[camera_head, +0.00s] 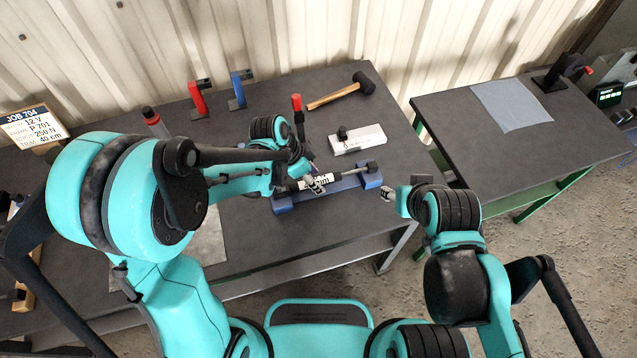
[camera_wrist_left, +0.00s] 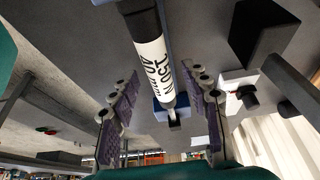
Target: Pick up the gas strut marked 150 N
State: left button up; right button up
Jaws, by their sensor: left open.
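The gas strut (camera_head: 353,170) lies along a blue stand (camera_head: 284,208) on the dark table in the head view. In the left wrist view the strut (camera_wrist_left: 151,55) has a black end and a white label that appears to read 150 N, seen upside down. My left gripper (camera_head: 312,183) is at the strut's label and partly covers it. In the left wrist view its fingers (camera_wrist_left: 161,90) are apart, one on each side of the strut, with gaps visible. My right gripper (camera_head: 400,198) hangs off the table's right edge, away from the strut; its jaw opening is unclear.
A white box (camera_head: 358,140), a mallet (camera_head: 335,96) and a red-handled tool (camera_head: 297,104) lie behind the stand. Red (camera_head: 197,98) and blue (camera_head: 237,90) clamps stand further back. A job sign (camera_head: 33,126) is at left. A second table (camera_head: 440,116) stands right, beyond a gap.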

pick_arm(q)
jog(key=shift+w+d+f, duration=0.1)
jog(key=shift+d+f, duration=0.05)
jog(key=shift+f, duration=0.2)
jog(key=shift+r, duration=0.1)
grip_shut()
jog(key=shift+r, duration=0.15)
